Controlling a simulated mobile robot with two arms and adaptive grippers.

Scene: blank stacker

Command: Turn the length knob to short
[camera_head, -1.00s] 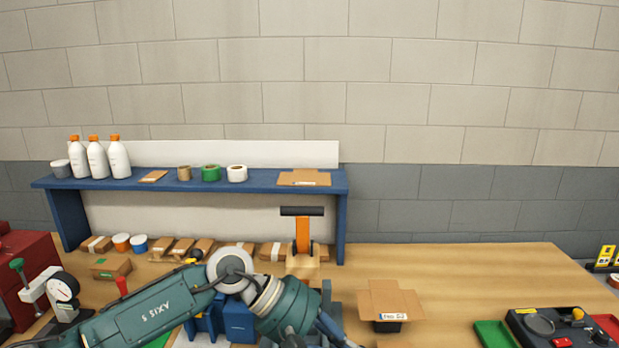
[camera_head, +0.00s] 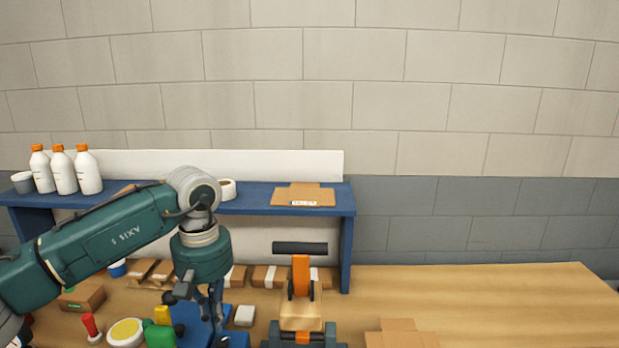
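My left arm reaches in from the left, and its gripper (camera_head: 208,310) points down over blue machine parts (camera_head: 198,325) at the bottom of the view. Its fingers are dark and small, and I cannot tell how far apart they are. I cannot make out a knob labelled for length; the area under the gripper is partly hidden by the gripper and cut off by the lower edge. My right gripper is not in view.
An orange lever with a black handle (camera_head: 300,249) stands right of the gripper. A blue shelf (camera_head: 255,207) stands behind, with bottles (camera_head: 63,172) on it. A red-topped part (camera_head: 89,323) and a yellow disc (camera_head: 125,332) lie left.

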